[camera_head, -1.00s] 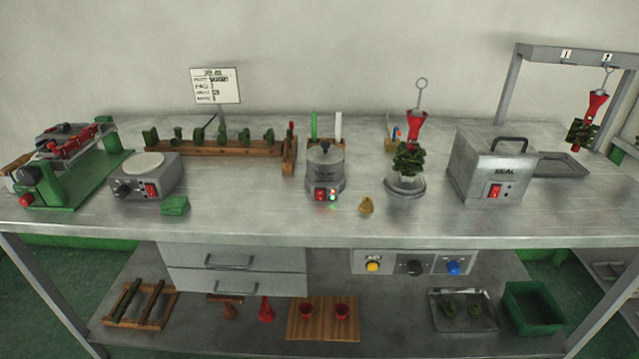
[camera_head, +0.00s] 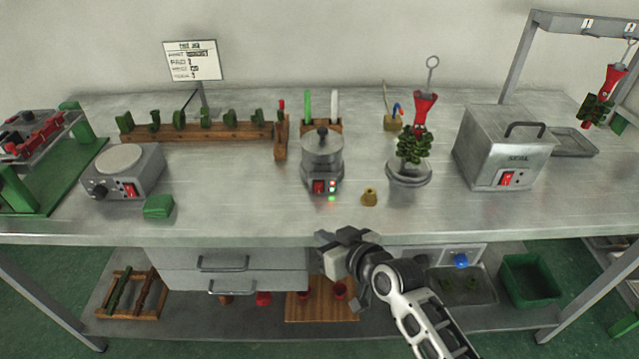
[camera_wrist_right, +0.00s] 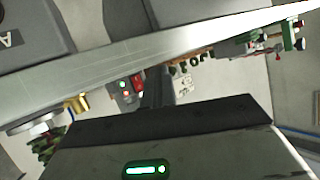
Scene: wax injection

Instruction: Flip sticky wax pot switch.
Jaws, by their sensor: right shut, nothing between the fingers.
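The wax pot (camera_head: 322,155) is a grey metal cylinder with a black knob on its lid, standing upright at the middle of the bench. On its front are a red rocker switch (camera_head: 318,187) and small lights, one glowing green. The switch also shows in the right wrist view (camera_wrist_right: 139,83), beside the lights. My right gripper (camera_head: 328,240) is shut and empty at the bench's front edge, below and apart from the switch. In the right wrist view its dark fingers (camera_wrist_right: 157,88) partly hide the pot. My left gripper is not in view.
A small brass piece (camera_head: 369,197) sits right of the pot. A green plant-like cluster with a red funnel (camera_head: 413,147) stands farther right. The SEAL box (camera_head: 500,150) and round-topped heater (camera_head: 122,172) also have red switches.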

